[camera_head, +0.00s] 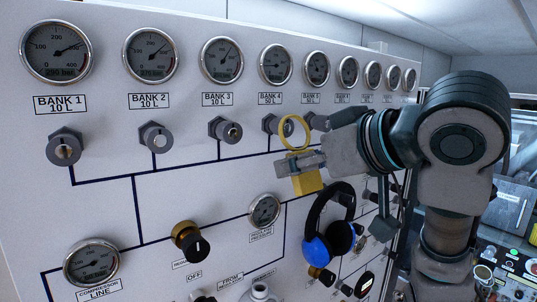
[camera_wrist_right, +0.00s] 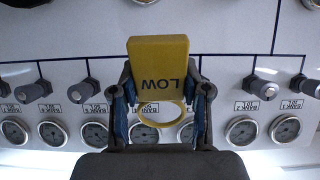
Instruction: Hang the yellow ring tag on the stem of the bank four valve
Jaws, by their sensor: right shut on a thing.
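The yellow ring tag (camera_head: 306,183) is a yellow block with a thin ring above it. In the right wrist view the tag (camera_wrist_right: 158,62) appears upside down, marked LOW, between the two fingers. My right gripper (camera_head: 290,163) is shut on it, and the fingers also show in the wrist view (camera_wrist_right: 160,95). The bank four valve (camera_head: 270,124) is a grey knob below the BANK 4 label. In the head view the ring overlaps the right side of this valve. I cannot tell whether the ring is around its stem or only in front. My left gripper is not in view.
The white panel carries a row of gauges (camera_head: 222,60) above the valves. The bank three valve (camera_head: 226,131) is to the left. Blue and black headphones (camera_head: 329,235) hang below my right gripper. A black knob (camera_head: 191,242) and a regulator gauge (camera_head: 264,210) protrude lower down.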

